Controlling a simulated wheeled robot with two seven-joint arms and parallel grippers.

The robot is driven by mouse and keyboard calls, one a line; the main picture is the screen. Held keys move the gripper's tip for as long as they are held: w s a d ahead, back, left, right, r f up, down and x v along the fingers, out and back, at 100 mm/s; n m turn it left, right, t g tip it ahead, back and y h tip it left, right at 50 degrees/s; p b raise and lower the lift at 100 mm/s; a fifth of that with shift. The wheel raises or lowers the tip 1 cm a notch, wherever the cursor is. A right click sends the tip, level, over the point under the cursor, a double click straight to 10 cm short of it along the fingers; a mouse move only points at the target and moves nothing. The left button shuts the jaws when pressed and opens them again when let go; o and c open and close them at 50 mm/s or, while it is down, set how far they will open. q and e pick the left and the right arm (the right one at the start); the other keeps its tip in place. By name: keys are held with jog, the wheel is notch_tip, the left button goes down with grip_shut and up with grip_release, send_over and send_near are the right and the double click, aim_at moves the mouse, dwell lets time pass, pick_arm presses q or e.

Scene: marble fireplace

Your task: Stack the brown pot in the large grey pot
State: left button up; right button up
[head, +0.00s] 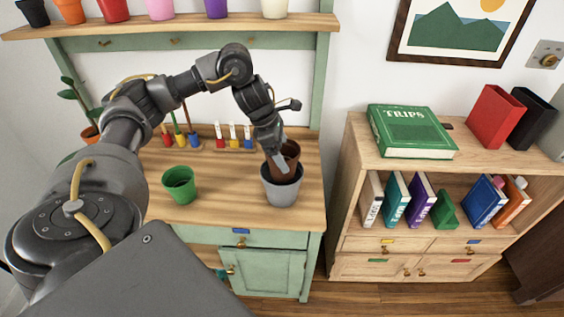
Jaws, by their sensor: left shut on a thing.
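The brown pot (289,157) is at the right end of the wooden worktop. My left gripper (280,157) comes down from above and is shut on its rim. The large grey pot (282,190) stands upright on the worktop directly below. The brown pot's lower part is inside the grey pot's opening, with its upper part standing above the grey rim. It looks slightly tilted. Whether its base touches the inside of the grey pot is hidden. My right gripper is not in view.
A green pot (180,185) stands left of the grey pot. Small coloured tools (233,137) stand in a rack behind. Several pots line the upper shelf (180,27). A bookcase (350,150) with books stands to the right. The worktop between the green and grey pots is clear.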

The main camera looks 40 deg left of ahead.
pick_arm(q)
jog(key=shift+a+f, duration=0.2)
jog(key=shift+f, duration=1.65)
